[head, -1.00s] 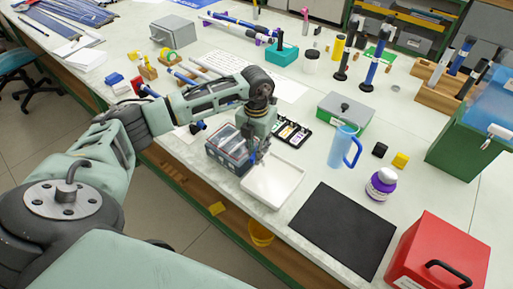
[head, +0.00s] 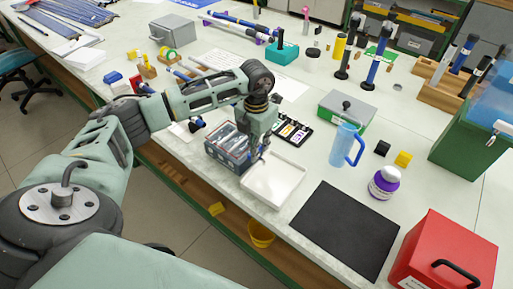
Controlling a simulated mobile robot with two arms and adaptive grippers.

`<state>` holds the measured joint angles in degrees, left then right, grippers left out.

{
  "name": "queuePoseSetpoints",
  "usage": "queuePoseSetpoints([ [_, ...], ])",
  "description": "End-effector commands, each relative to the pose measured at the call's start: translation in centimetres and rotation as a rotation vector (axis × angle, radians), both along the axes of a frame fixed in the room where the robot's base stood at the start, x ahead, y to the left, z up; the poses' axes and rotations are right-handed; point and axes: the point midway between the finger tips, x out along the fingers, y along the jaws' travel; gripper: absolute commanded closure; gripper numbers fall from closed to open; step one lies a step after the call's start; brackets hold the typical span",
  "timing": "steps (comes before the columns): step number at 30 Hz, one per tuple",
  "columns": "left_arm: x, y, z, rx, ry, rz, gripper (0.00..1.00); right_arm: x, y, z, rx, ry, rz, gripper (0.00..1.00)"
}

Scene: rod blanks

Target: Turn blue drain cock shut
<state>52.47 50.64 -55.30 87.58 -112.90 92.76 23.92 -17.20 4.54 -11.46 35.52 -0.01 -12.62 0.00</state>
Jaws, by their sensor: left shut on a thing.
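My left gripper (head: 256,155) points down at the right end of a small dark tank (head: 226,151) with see-through sides, beside a white tray (head: 273,182). A small bit of blue, which looks like the drain cock (head: 263,150), shows at the fingertips. The gripper is shut on it, and the fingers hide most of it. I cannot tell which way its handle is turned. My right gripper is not in view.
A black mat (head: 343,230) and a red box (head: 440,252) lie to the right. A yellow bucket (head: 261,233) is below the table edge.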

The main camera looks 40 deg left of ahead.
Motion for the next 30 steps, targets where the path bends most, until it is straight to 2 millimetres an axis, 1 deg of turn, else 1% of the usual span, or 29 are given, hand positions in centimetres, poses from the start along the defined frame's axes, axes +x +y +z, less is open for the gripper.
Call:
queuePoseSetpoints([
  [2,0.0,0.0,0.1,0.001,0.0,-0.003,1.0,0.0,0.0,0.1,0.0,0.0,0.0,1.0],
  [3,0.0,0.0,0.1,0.001,0.0,-0.003,0.87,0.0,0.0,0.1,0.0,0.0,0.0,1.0],
  [6,0.0,0.0,0.1,0.001,0.0,-0.002,0.8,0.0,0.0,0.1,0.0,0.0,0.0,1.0],
  [14,0.0,0.0,0.1,0.0,0.0,-0.001,0.8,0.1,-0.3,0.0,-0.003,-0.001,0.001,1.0],
  [17,0.1,0.0,0.5,0.0,-0.002,0.0,0.8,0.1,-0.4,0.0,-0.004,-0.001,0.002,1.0],
  [20,0.1,0.0,1.7,0.0,-0.003,-0.001,0.8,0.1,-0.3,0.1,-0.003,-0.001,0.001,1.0],
  [30,0.1,0.0,8.8,0.001,-0.005,-0.001,0.8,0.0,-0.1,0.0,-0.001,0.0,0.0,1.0],
])
